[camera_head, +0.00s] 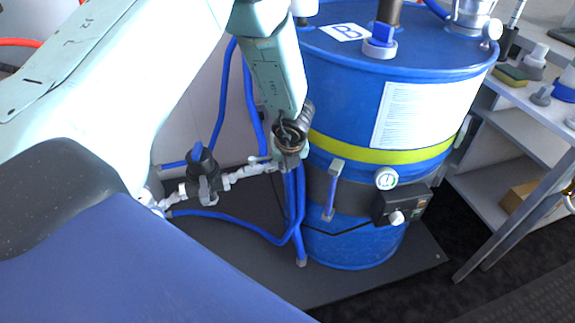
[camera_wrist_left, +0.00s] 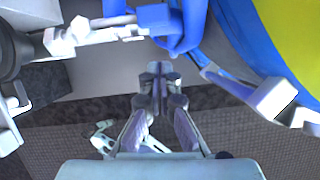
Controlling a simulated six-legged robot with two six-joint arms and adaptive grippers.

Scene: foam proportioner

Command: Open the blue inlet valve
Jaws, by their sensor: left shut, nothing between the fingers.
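My left gripper (camera_head: 289,160) hangs at the right end of a silver pipe line, in front of the blue drum (camera_head: 340,245). In the left wrist view its fingers (camera_wrist_left: 160,82) are together and empty, just below blue hose parts (camera_wrist_left: 180,35) and apart from them as far as I can tell. The pipe line (camera_head: 240,174) carries a black fitting with a blue top (camera_head: 199,160) and a small pale lever (camera_head: 258,160). The pipe also shows in the left wrist view (camera_wrist_left: 75,36). I cannot tell for certain which part is the blue inlet valve; my wrist hides some of this area.
Blue hoses (camera_head: 225,217) loop over the dark floor mat (camera_head: 250,265). The drum bears a yellow band (camera_head: 380,155), a gauge (camera_head: 386,179) and a control box (camera_head: 400,204). A shelf unit (camera_head: 500,165) stands at the right. The mat's front is clear.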

